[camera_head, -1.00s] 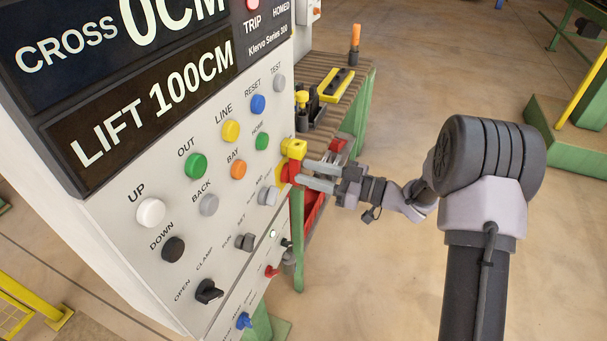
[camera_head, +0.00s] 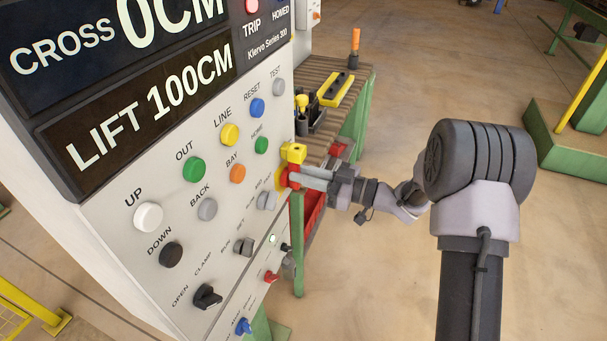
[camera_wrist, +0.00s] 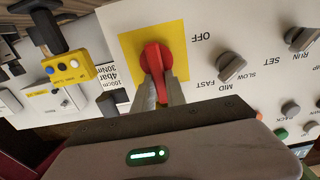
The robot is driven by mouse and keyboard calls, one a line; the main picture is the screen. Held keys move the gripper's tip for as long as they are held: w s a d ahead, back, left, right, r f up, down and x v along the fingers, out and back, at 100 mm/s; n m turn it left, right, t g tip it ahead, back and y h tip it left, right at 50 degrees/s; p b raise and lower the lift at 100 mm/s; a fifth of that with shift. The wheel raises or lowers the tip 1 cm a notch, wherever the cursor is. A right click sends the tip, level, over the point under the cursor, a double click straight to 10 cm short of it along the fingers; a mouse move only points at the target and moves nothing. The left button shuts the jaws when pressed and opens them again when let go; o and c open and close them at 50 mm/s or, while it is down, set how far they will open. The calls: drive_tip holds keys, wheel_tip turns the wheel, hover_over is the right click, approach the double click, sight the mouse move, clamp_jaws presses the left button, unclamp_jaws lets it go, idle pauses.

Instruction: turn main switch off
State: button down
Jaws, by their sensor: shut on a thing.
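The main switch is a red rotary handle (camera_wrist: 155,60) on a yellow plate (camera_wrist: 181,33), shown in the wrist view with the word OFF beside the plate. The far end of the handle is clear of the fingers.
The panel carries several buttons and a grey MID/SLOW/FAST knob (camera_wrist: 231,67) close to the plate. A yellow box with buttons (camera_wrist: 68,68) is near it. A workbench (camera_head: 358,95) with tools stands behind the panel. Open floor (camera_head: 400,270) lies to the right.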

sight(286, 184)
drive_tip(key=n+b, duration=0.1)
drive_tip(key=n, duration=0.2)
drive_tip(key=s+n+b, duration=0.1)
drive_tip(key=n+b, duration=0.1)
drive_tip(key=f+n+b, duration=0.1)
drive_tip(key=n+b, duration=0.1)
drive_tip(key=n, duration=0.1)
drive_tip(key=shift+s+a+n, duration=0.3)
drive_tip(key=n+b, duration=0.3)
drive_tip(key=f+n+b, duration=0.1)
drive_tip(key=n+b, duration=0.1)
drive_tip(key=shift+s+a, duration=0.1)
drive_tip(key=shift+s, duration=0.15)
drive_tip(key=shift+s+f+n+b, duration=0.1)
drive_tip(key=shift+f+n+b, duration=0.05)
drive_tip(key=shift+n+b, duration=0.7)
drive_tip(key=shift+f+n+b, duration=0.1)
drive_tip(key=shift+n+b, duration=0.45)
drive_tip(key=shift+n, duration=0.6)
drive_tip(key=c, duration=1.4)
unclamp_jaws()
drive_tip(key=shift+o, duration=0.2)
